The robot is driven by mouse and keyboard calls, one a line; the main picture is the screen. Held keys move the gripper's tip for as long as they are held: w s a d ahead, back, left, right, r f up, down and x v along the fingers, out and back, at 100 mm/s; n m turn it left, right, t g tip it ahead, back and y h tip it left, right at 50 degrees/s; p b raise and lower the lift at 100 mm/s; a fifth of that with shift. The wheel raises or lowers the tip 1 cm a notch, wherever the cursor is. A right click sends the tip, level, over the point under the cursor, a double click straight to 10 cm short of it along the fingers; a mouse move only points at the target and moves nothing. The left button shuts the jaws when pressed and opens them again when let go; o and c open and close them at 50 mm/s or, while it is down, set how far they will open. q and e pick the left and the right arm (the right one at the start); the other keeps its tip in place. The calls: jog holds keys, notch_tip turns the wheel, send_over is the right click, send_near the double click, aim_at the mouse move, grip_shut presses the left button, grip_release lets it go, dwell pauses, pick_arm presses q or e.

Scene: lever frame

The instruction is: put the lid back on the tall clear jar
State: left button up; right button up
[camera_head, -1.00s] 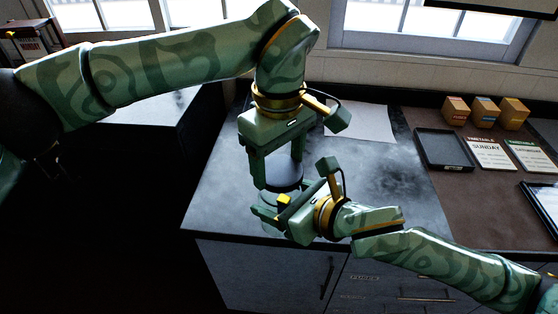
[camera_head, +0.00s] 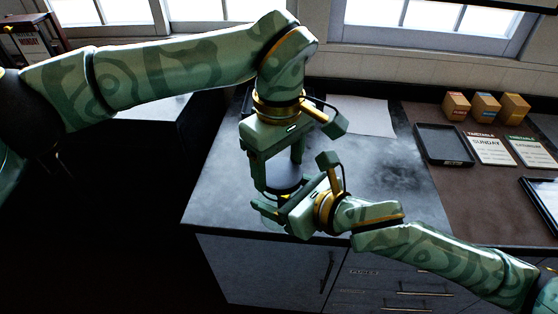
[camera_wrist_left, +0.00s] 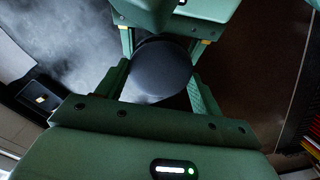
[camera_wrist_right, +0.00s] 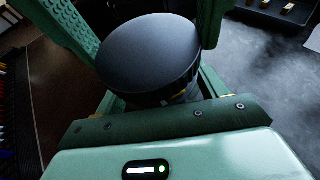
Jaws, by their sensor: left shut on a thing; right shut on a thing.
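The dark round lid (camera_head: 284,188) is between the fingers of my left gripper (camera_head: 277,180), which points down from above and is shut on it. The lid's flat top shows in the left wrist view (camera_wrist_left: 160,70) and the right wrist view (camera_wrist_right: 150,50). My right gripper (camera_head: 268,207) comes in low from the right and is shut around the jar just below the lid. Only a small part of the clear jar (camera_wrist_right: 187,96) shows, under the lid's rim; the rest is hidden. The lid looks directly over the jar, but I cannot tell if it is fully seated.
The grey countertop (camera_head: 375,185) is mostly clear around the grippers, with its front edge close by. A pale sheet (camera_head: 358,116) lies at the back.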

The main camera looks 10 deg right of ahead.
pick_arm(q)
jog(key=shift+f, duration=0.45)
pick_arm(e)
jog(key=c, duration=0.5)
pick_arm(q)
jog(key=shift+m, duration=1.1)
jog(key=m, duration=0.4)
jog(key=shift+d+m, duration=0.1)
jog(key=shift+m, duration=0.2)
jog(key=shift+w, duration=0.1)
jog(key=o, duration=0.9)
jog(key=shift+o, duration=0.2)
